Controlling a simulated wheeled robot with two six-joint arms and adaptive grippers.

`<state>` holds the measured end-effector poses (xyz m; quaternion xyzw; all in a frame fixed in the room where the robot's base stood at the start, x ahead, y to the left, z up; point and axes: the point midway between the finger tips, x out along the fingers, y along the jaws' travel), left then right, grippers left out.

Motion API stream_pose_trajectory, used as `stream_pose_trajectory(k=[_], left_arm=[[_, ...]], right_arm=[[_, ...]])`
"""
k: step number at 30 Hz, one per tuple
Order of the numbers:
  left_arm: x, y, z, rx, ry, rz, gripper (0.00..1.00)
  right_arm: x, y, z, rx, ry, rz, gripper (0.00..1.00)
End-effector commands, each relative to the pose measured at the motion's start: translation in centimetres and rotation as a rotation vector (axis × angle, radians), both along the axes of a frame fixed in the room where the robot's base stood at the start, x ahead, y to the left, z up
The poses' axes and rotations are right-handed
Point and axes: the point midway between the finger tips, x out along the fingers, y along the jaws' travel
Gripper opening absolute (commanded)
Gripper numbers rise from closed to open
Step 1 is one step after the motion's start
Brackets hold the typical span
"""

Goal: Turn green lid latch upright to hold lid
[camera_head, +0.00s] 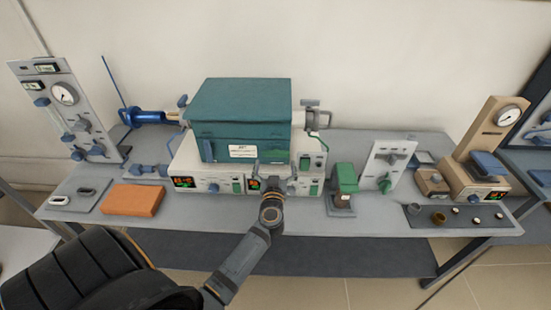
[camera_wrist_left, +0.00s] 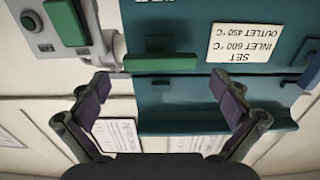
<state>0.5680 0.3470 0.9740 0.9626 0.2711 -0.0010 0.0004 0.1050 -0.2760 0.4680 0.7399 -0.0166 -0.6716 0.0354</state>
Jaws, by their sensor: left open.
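The teal lidded box (camera_head: 240,110) stands on the white furnace unit in the middle of the bench. In the left wrist view, which looks upside down, the green lid latch (camera_wrist_left: 160,63) is a bar lying horizontally across the edge of the teal front (camera_wrist_left: 165,95). My left gripper (camera_head: 272,184) is at the front of the box in the head view. In the wrist view, its fingers (camera_wrist_left: 160,90) are spread wide and empty, with the latch just beyond and between the tips. My right gripper is not in view.
A white label (camera_wrist_left: 254,42) is beside the latch. A green switch (camera_wrist_left: 68,22) on a grey panel is close on the other side. A green-topped device (camera_head: 345,178) stands right of the furnace, and an orange block (camera_head: 133,200) lies to the left.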

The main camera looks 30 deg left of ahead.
Motion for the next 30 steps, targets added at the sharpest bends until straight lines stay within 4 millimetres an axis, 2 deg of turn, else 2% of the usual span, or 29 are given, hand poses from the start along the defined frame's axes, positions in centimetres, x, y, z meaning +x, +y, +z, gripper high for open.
stream_pose_trajectory(k=[3,6,15,24,30], left_arm=[[1.6,0.9,0.0,0.001,0.000,-0.001,1.00],[2.2,1.4,0.0,0.001,0.000,0.000,1.00],[2.4,1.5,0.0,0.000,0.000,-0.001,1.00],[2.4,1.5,0.0,0.000,0.000,-0.001,0.59],[2.4,1.5,0.1,-0.010,-0.006,-0.001,0.58]], right_arm=[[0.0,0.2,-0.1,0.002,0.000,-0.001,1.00],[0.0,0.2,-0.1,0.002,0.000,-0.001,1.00],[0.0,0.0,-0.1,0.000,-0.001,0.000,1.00],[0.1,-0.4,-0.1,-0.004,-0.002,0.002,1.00],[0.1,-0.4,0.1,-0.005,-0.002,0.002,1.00]])
